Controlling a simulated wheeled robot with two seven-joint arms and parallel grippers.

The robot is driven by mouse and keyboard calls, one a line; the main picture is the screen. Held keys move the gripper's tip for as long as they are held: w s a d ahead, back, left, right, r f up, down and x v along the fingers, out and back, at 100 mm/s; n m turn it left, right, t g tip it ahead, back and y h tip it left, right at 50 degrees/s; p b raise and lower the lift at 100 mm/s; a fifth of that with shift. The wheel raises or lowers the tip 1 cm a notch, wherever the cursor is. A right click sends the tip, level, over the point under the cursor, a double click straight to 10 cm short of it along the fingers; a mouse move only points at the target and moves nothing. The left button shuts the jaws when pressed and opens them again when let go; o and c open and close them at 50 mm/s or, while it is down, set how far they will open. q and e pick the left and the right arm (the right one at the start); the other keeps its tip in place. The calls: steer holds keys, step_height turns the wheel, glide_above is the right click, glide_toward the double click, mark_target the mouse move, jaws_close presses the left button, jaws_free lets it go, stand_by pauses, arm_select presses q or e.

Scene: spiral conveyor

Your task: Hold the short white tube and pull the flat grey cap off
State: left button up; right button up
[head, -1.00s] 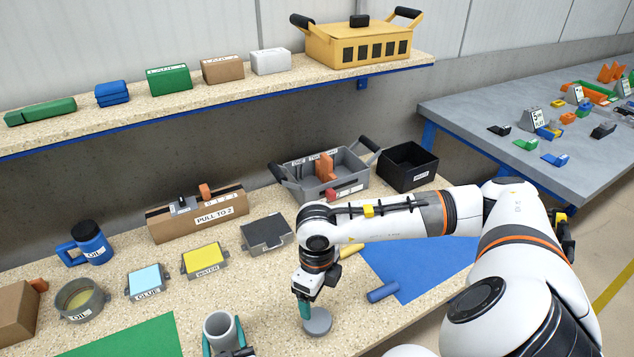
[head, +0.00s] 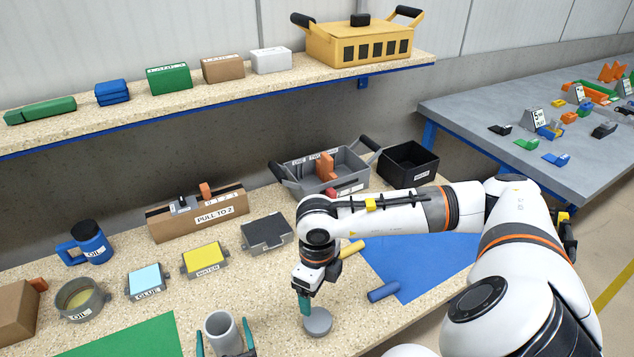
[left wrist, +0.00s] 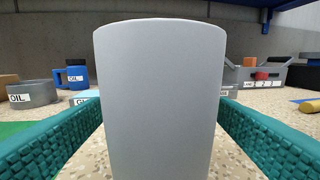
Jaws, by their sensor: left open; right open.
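The short white tube (head: 219,340) stands upright on the bench at the bottom of the head view, its open top showing. It fills the middle of the left wrist view (left wrist: 160,100). My left gripper (head: 224,338) is open, with one teal finger on each side of the tube and a gap to it on both sides. The flat grey cap (head: 319,322) lies on the bench to the right, apart from the tube. My right gripper (head: 304,305) is open and points down at the cap's left edge; I cannot tell whether it touches the cap.
A green mat (head: 125,342) lies left of the tube and a blue mat (head: 425,265) to the right. A blue cylinder (head: 383,292) lies right of the cap. Glue (head: 147,283) and water (head: 205,261) boxes stand behind.

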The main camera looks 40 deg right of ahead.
arm_select(q)
steer(key=v, duration=1.1)
steer(key=shift+s+a, duration=0.1)
